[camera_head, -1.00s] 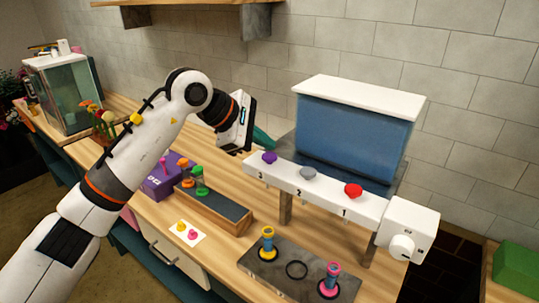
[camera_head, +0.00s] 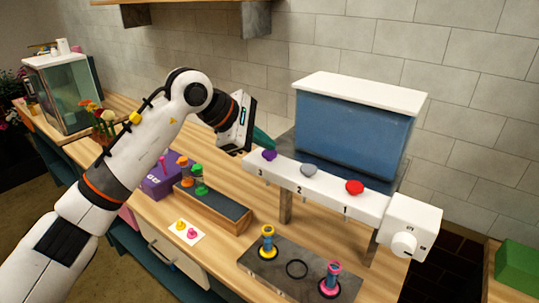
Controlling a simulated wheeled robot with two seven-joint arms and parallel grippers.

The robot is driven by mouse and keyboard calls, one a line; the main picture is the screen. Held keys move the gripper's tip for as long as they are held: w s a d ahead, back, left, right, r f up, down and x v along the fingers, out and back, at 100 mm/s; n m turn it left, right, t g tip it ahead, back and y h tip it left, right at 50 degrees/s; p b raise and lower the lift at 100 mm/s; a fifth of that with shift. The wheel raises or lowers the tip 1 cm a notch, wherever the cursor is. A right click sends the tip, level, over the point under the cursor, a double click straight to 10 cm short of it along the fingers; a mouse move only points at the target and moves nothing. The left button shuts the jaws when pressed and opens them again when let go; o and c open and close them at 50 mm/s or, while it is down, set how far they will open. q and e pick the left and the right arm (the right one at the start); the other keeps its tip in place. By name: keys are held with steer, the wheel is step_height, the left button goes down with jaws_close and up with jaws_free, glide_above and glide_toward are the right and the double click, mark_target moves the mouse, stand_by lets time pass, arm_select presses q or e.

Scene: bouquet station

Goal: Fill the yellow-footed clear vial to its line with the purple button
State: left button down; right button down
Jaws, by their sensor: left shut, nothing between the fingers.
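The yellow-footed vial (camera_head: 267,242) stands upright at the left spot of the dark slab (camera_head: 315,276), below the white dispenser bar (camera_head: 326,192). Its tube looks bluish; its line and liquid level are too small to tell. The purple button (camera_head: 269,155) sits on top of the bar's left end, above the number 3. My left gripper (camera_head: 263,138) is shut and empty, its teal fingers just behind and above the purple button. I cannot tell whether they touch it. My right gripper is not in view.
A grey button (camera_head: 308,170) and a red button (camera_head: 354,187) share the bar, before a blue tank (camera_head: 354,134). A pink-footed vial (camera_head: 331,279) stands right of an empty ring (camera_head: 297,269). A wooden rack (camera_head: 216,208) holds orange and green vials beside a purple box (camera_head: 160,183).

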mark_target(265, 154)
arm_select(q)
steer(key=shift+f+b, duration=0.6)
steer(key=shift+f, duration=0.05)
stand_by(0.7)
steer(key=shift+r, duration=0.1)
steer(key=shift+r+p, duration=0.5)
steer(key=shift+r, duration=0.5)
steer(key=shift+r+p, duration=1.35)
steer(key=shift+r, duration=1.15)
